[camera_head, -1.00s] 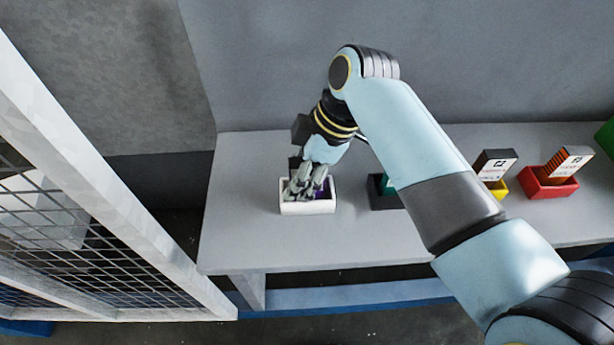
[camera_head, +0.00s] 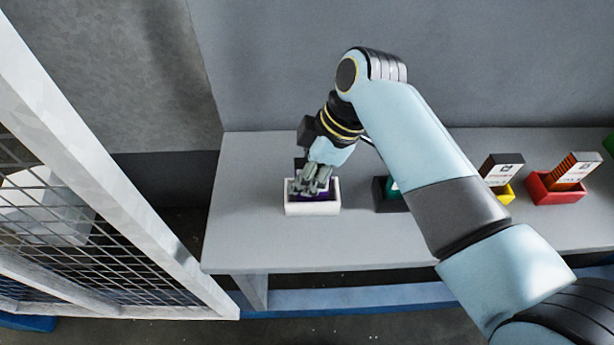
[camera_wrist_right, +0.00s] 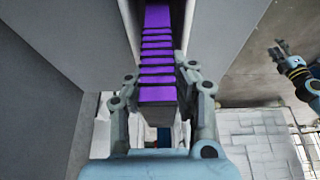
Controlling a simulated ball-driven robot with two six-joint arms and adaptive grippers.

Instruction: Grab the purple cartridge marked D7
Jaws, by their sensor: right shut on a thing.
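The purple cartridge (camera_wrist_right: 157,62) has a ribbed face and lies between my right gripper's fingers in the right wrist view. In the head view only a little purple (camera_head: 327,195) shows, inside a white open box (camera_head: 313,209) on the table. My right gripper (camera_head: 311,190) points down into this box and is shut on the cartridge; its fingers (camera_wrist_right: 163,88) are on both sides of it. The D7 mark is not visible. My left gripper (camera_wrist_right: 281,49) shows small at the right of the right wrist view, away from the cartridge; its opening is unclear.
On the grey table (camera_head: 250,235), a dark box with a teal thing (camera_head: 393,190) stands to the right, partly behind my arm. Farther right are a yellow box (camera_head: 506,194) and a red box (camera_head: 555,192) with labelled cartridges. A mesh fence (camera_head: 110,215) stands left.

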